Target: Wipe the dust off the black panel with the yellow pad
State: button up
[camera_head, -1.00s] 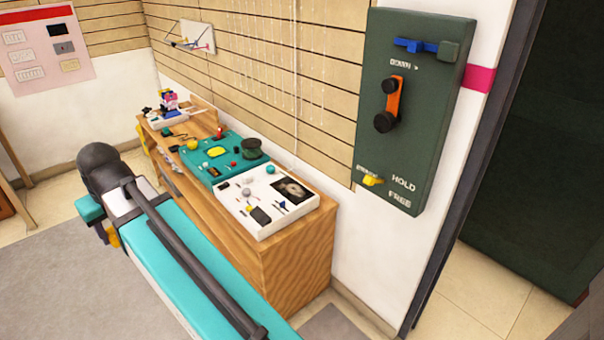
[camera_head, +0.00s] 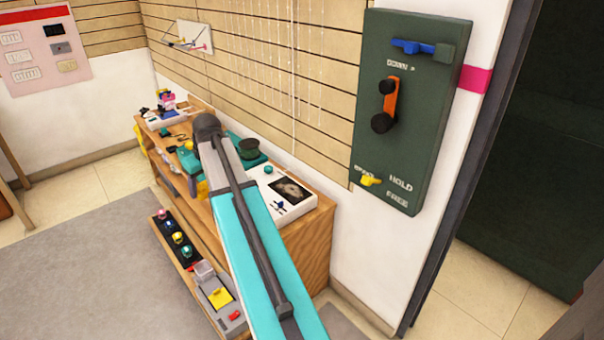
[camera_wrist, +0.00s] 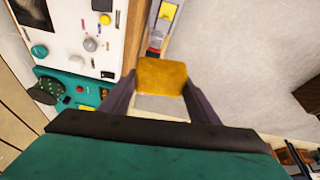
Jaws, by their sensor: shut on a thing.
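The black panel (camera_head: 291,189) lies on a white board at the near end of the wooden bench, with a pale greyish smear on it. A corner of the panel shows at the top left of the wrist view (camera_wrist: 32,12). My gripper (camera_wrist: 161,84) is shut on the yellow pad (camera_wrist: 162,74), which sits between its two dark fingers. In the head view the pad (camera_head: 202,188) shows just left of my arm, near the bench's front edge. It is apart from the panel. My arm hides part of the white board and the teal board.
The teal board (camera_head: 248,152) with knobs lies beside the white board (camera_head: 305,206). A low shelf (camera_head: 196,272) with several small items runs along the bench's front. A green wall panel (camera_head: 412,110) with levers hangs at right. The grey floor mat (camera_head: 90,250) is clear.

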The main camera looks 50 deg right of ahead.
jog(key=s+d+f, duration=0.3)
jog(key=s+d, duration=0.1)
jog(key=d, duration=0.7)
jog(key=s+d+f, duration=0.2)
jog(key=s+d, duration=0.2)
jog(key=d, duration=0.7)
jog(key=s+d+f+m, duration=0.1)
jog(key=s+d+f, duration=0.2)
jog(key=d, duration=0.9)
jog(key=shift+s+f+p, duration=0.3)
jog(key=shift+s+f, duration=0.05)
jog(key=shift+s, duration=0.5)
jog(key=shift+f, duration=0.1)
